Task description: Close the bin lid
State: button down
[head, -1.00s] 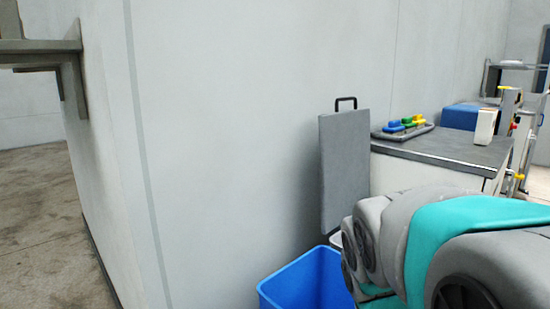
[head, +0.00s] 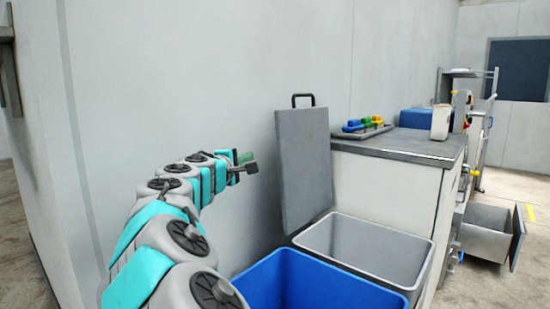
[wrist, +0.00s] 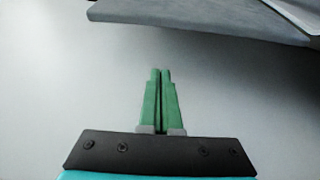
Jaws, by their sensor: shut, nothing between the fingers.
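The grey bin lid (head: 303,168) stands upright, open, at the back of the light grey bin (head: 410,248). A black handle (head: 303,97) is on the lid's top edge. The bin is open at the top and looks empty. My gripper (head: 243,158) is in the air to the left of the lid, apart from it, with nothing in it. In the wrist view, my gripper's green fingers (wrist: 160,88) are together. A grey panel edge, likely the lid (wrist: 190,14), crosses the top of that view, beyond the fingertips.
A blue bin (head: 310,278) stands open in front of the grey bin. A counter (head: 405,147) to the right holds a tray with coloured pieces (head: 364,127). An open drawer (head: 485,232) juts out farther right. The wall is close behind my arm.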

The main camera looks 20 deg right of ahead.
aim_at(262, 151)
jog(key=p+x, duration=0.1)
jog(key=x, duration=0.9)
jog(key=shift+d, duration=0.1)
jog(key=shift+s+d+r, duration=0.1)
jog(key=shift+s+d, duration=0.4)
jog(key=shift+s, duration=0.35)
jog(key=shift+s+d+r, duration=0.1)
jog(key=shift+s+d, duration=0.45)
jog(key=shift+s, duration=0.3)
